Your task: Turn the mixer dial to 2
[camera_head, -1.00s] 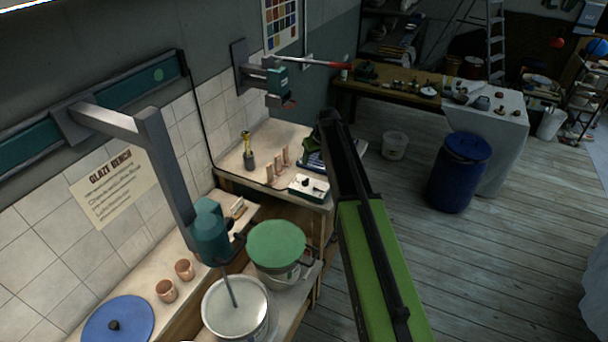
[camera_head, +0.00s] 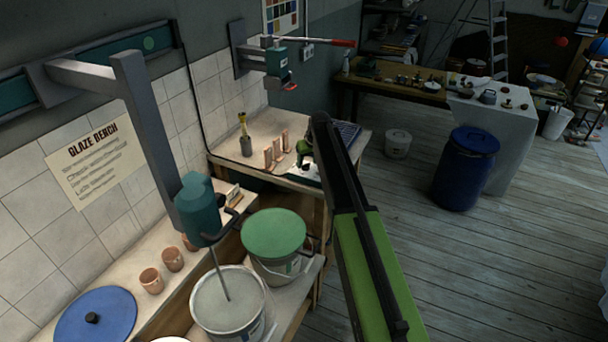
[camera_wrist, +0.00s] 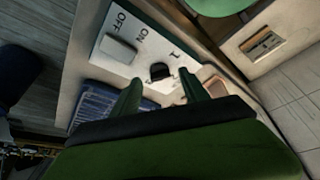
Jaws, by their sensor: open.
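The white control panel (camera_wrist: 130,58) fills the upper middle of the wrist view, with OFF and ON lettering, a pale switch block (camera_wrist: 117,48) and a black dial (camera_wrist: 160,71). A printed "1" shows beside the dial; I cannot make out a 2 or where the dial points. My gripper (camera_wrist: 160,82) is open, with one green finger on each side of the dial in the picture. Contact cannot be told. In the head view the panel (camera_head: 304,174) is on the bench, partly covered by my green gripper. The teal mixer (camera_head: 200,210) hangs over a bucket.
A green-lidded bucket (camera_head: 273,235) stands in front.

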